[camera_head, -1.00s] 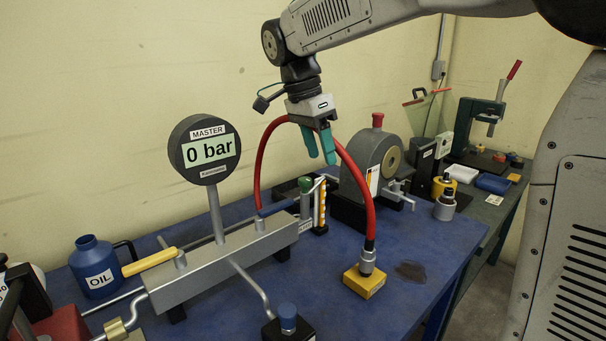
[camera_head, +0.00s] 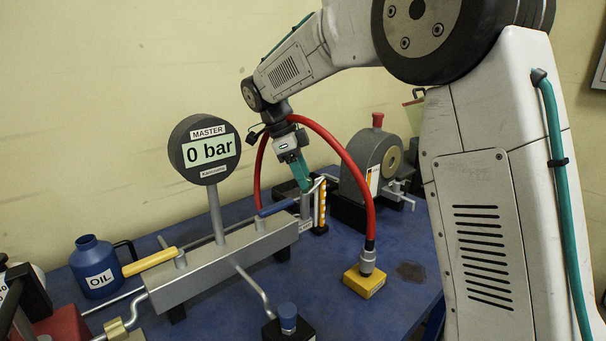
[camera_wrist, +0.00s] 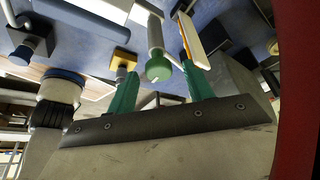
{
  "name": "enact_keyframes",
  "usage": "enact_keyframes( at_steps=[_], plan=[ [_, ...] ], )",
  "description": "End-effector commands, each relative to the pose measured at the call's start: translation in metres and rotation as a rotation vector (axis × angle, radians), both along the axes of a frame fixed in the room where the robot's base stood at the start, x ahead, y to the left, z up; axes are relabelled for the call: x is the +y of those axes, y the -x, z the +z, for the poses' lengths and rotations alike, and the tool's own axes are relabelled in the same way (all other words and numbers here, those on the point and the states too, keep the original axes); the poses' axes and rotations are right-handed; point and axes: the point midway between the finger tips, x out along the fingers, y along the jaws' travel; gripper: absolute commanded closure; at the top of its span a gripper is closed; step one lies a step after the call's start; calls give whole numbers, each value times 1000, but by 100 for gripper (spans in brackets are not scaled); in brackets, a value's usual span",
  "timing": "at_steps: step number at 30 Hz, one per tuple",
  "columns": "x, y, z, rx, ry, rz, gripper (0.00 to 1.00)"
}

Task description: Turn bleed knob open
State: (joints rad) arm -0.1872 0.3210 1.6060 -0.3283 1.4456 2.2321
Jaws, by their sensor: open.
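The bleed knob (camera_wrist: 158,69) is a round green knob with a white mark, on top of a grey post (camera_wrist: 155,35) at the right end of the grey manifold (camera_head: 235,248). In the head view the knob is hidden behind my fingers. My gripper (camera_head: 303,186) has green fingers and points down over that post. In the wrist view the open fingers (camera_wrist: 160,72) stand on either side of the knob, with gaps showing. I cannot tell how far down the fingers reach beside it. The gauge (camera_head: 205,150) reads 0 bar.
A red hose (camera_head: 363,185) arches close beside my gripper down to a yellow block (camera_head: 364,282). A yellow-and-white upright strip (camera_head: 320,203) stands just right of the post. A blue lever (camera_head: 275,209) lies to its left.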

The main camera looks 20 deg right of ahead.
Motion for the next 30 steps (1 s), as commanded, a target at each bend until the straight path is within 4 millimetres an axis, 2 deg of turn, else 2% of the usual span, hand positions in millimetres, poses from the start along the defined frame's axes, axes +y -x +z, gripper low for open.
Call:
enact_keyframes(
  at_steps=[10, 15, 23, 30],
  plan=[
    [-2, 1, -5, 0, 0, 1, 48],
    [-1, 1, -5, 0, 0, 2, 92],
    [-1, 1, -5, -1, 0, 16, 92],
    [-1, 1, -4, -3, 0, 110, 92]
  ],
)
